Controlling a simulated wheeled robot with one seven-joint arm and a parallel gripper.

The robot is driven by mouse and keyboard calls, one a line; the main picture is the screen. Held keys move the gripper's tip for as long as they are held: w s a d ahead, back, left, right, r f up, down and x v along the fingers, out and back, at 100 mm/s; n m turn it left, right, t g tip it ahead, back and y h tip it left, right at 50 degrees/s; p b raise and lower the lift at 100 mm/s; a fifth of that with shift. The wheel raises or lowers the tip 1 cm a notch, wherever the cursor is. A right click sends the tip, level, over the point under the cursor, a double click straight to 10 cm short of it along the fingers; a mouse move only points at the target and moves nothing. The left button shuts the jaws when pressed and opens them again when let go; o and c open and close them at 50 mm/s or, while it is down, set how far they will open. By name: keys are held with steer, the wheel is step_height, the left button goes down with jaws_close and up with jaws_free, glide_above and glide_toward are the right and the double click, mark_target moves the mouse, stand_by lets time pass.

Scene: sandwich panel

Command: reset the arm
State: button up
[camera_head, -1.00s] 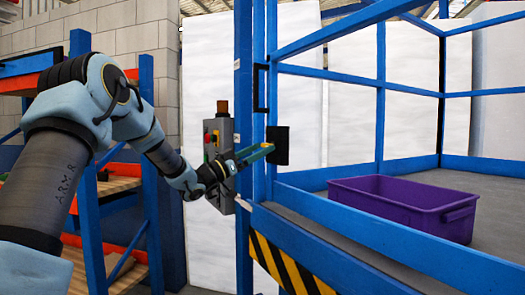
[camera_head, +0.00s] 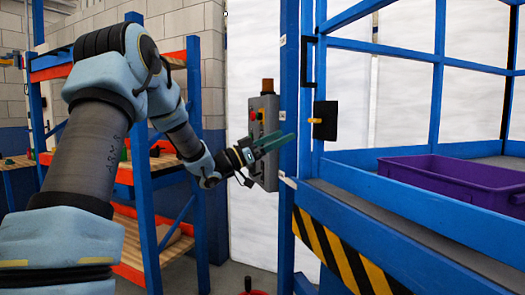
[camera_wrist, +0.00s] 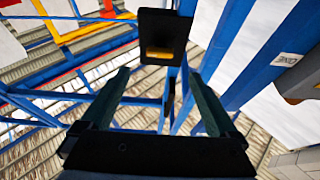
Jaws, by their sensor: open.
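My arm (camera_head: 90,139) reaches from the left side of the head view. My gripper (camera_head: 290,140) is in front of the grey control box and the blue post, left of the cage. Its two dark green fingers also show in the wrist view (camera_wrist: 160,82), spread apart with nothing between them. A black latch plate (camera_head: 325,121) with a small yellow piece is to the right of the fingertips, with a visible gap. In the wrist view the plate (camera_wrist: 162,28) appears beyond the fingers, near the top.
The grey control box (camera_head: 257,142) with red and green buttons is close behind my gripper. The blue cage frame (camera_head: 400,215) holds a purple crate (camera_head: 450,178). A blue and orange shelf rack (camera_head: 145,215) stands behind my arm at left.

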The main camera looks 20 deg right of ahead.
steer(key=w+a+f+n+t+y+p, duration=0.2)
steer(key=w+a+f+n+t+y, duration=0.55)
steer(key=a+t+y, duration=0.2)
steer(key=s+a+f+n+y+p, duration=0.1)
steer(key=s+a+f+n+y, duration=0.1)
steer(key=a+f+n+y, duration=0.45)
steer(key=s+a+f+g+y+p, duration=0.2)
steer(key=s+a+f+g+y, duration=0.25)
steer(key=s+a, duration=0.85)
steer(key=s+a+f+n+g+y, duration=0.1)
steer(key=s+a+g, duration=0.1)
steer(key=s, duration=0.3)
steer(key=s+a+f+n+g+y, duration=0.1)
steer(key=s+a+f+g, duration=0.1)
steer(key=s, duration=0.4)
steer(key=shift+a+n+p, duration=0.3)
steer(key=shift+a, duration=0.55)
steer(key=shift+s, duration=0.35)
steer(key=shift+c, duration=0.2)
